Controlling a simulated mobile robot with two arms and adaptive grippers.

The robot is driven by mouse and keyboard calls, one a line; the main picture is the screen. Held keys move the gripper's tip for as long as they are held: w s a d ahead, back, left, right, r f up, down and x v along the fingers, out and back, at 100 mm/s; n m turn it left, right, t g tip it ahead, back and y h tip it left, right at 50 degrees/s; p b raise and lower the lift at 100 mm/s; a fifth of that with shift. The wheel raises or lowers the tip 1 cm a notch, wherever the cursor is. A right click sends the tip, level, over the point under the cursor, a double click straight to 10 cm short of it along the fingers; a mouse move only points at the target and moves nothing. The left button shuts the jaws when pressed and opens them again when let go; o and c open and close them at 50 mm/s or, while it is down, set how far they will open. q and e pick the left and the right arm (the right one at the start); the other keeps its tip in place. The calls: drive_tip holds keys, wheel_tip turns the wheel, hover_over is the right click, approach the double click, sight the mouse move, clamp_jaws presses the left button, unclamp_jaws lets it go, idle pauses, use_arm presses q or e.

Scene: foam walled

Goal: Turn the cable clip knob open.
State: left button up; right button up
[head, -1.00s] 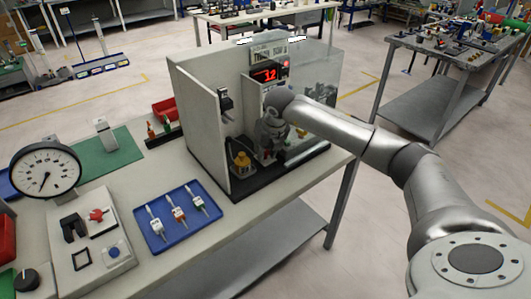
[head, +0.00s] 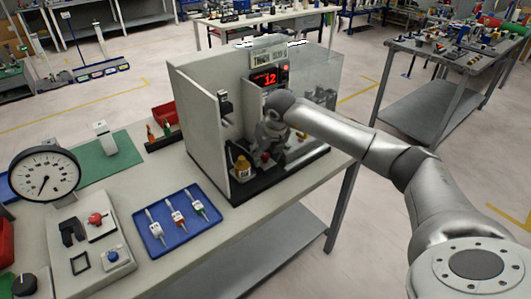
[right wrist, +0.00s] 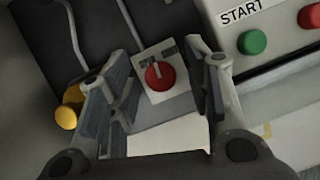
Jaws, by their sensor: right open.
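The red knob (right wrist: 160,76) sits on a pale plate with small dark markings, and its pale pointer line runs roughly up the picture in the right wrist view. It also shows as a small red spot in the head view (head: 265,157), low inside the walled booth. My right gripper (right wrist: 153,88) is open, with one finger on each side of the knob and visible space between. In the head view my right gripper (head: 272,150) reaches into the booth from the right. Whether its fingertips touch the plate cannot be told. My left gripper is not in view.
The booth (head: 199,135) has a left wall and a clear right side. A yellow-topped object (head: 242,168) stands by the knob. A green START button (right wrist: 252,42) and a red button (right wrist: 311,15) are at the right. A blue tray (head: 150,240) lies outside.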

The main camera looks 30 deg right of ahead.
drive_tip(key=v, duration=1.2)
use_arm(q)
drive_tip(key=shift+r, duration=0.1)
use_arm(e)
drive_tip(key=shift+w, duration=0.1)
